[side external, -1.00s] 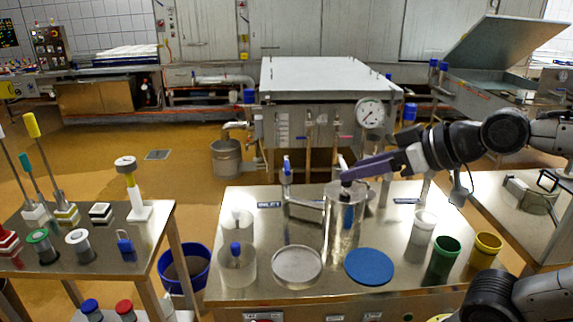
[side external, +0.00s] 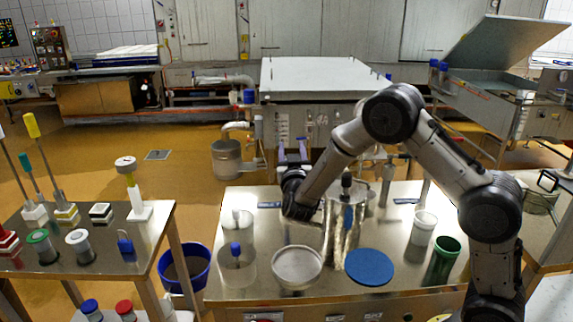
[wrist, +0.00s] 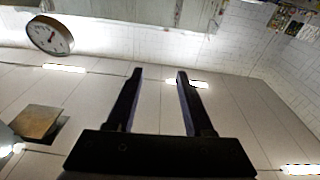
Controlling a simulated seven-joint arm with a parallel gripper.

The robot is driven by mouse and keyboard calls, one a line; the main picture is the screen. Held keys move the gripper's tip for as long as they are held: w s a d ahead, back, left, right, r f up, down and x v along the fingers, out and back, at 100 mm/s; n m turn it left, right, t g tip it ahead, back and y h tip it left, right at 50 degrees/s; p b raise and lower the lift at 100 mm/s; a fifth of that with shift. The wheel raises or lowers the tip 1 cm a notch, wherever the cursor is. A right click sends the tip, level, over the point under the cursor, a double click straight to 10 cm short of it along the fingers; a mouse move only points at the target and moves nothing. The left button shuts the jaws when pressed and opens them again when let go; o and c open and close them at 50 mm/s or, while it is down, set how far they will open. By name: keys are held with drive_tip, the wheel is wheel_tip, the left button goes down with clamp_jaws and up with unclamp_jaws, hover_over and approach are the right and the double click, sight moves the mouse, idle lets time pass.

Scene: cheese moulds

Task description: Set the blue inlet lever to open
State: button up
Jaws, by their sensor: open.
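The blue inlet lever is hidden behind my gripper and forearm in the side external view, so its position cannot be read. The blue inlet label (side external: 269,205) shows on the bench just left of my wrist. My gripper (side external: 293,146) is at the back left of the bench with its fingers pointing up. In the wrist view my gripper (wrist: 160,72) is open, with nothing between the fingers. That view faces the ceiling and upper wall, and no lever shows in it.
A metal cylinder (side external: 334,238) stands right of my wrist. A clear beaker (side external: 237,265), a round metal dish (side external: 297,267), a blue disc (side external: 370,267), a white cup (side external: 424,227) and a green cup (side external: 443,260) stand on the bench (side external: 285,299). The front left edge is bare.

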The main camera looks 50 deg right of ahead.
wheel_tip(320, 180, down, 12)
drive_tip(key=r+n+y, duration=0.1)
drive_tip(key=n, duration=0.1)
drive_tip(key=shift+g, duration=0.3)
drive_tip(key=x, duration=1.3)
drive_tip(key=shift+w+a+f, duration=0.2)
drive_tip(key=shift+w+f, duration=0.2)
clamp_jaws()
